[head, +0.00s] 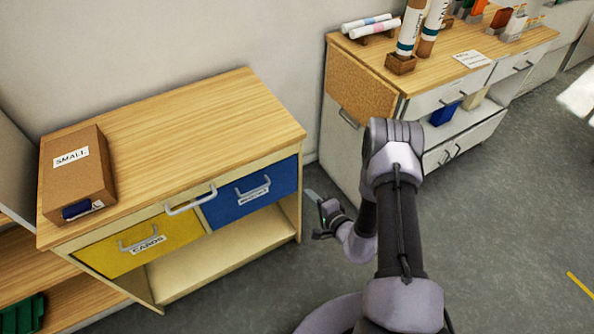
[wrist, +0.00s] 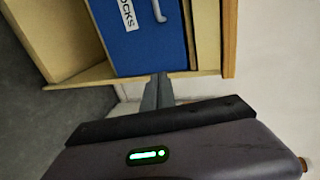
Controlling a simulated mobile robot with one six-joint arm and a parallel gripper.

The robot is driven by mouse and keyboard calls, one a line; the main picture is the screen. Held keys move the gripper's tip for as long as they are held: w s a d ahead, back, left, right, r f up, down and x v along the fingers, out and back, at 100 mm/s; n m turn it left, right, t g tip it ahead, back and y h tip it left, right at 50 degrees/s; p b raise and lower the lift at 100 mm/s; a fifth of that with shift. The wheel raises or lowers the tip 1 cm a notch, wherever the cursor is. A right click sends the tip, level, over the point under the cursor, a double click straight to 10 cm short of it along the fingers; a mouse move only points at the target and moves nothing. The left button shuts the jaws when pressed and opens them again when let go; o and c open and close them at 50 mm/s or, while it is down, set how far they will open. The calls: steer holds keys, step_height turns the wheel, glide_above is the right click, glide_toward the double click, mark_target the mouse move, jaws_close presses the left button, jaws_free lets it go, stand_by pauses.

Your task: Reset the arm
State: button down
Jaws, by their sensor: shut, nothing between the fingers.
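My arm rises at the right of centre in the head view and bends down, with my gripper (head: 318,205) low beside the right end of the left cabinet. In the wrist view my gripper (wrist: 157,90) has its fingers together, with nothing between them. The fingertips show in front of the lower edge of the blue drawer (wrist: 145,35); I cannot tell whether they touch the cabinet.
The left cabinet (head: 190,115) has a yellow drawer (head: 140,245) and a blue drawer (head: 250,195), with a box labelled SMALL (head: 75,185) on top. A second cabinet (head: 365,90) carries rolls and small items. Grey floor (head: 490,230) is clear at the right.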

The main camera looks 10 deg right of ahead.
steer(key=w+a+r+n+g+y, duration=0.25)
steer(key=a+r+y, duration=0.45)
steer(key=r, duration=0.7)
steer(key=s+a+r+n+g+y, duration=0.3)
steer(key=s+a+r+n+g, duration=0.4)
steer(key=a+r, duration=0.55)
steer(key=s+r+n+g+h, duration=0.3)
steer(key=s+r, duration=0.4)
steer(key=s, duration=0.6)
steer(key=s+d+r+m+t+h, duration=0.2)
steer(key=s+d+r+t+h, duration=0.2)
steer(key=s+d+h, duration=0.4)
steer(key=d+r+h, duration=0.1)
steer(key=d, duration=0.2)
steer(key=shift+s+d, duration=0.3)
steer(key=shift+s, duration=0.1)
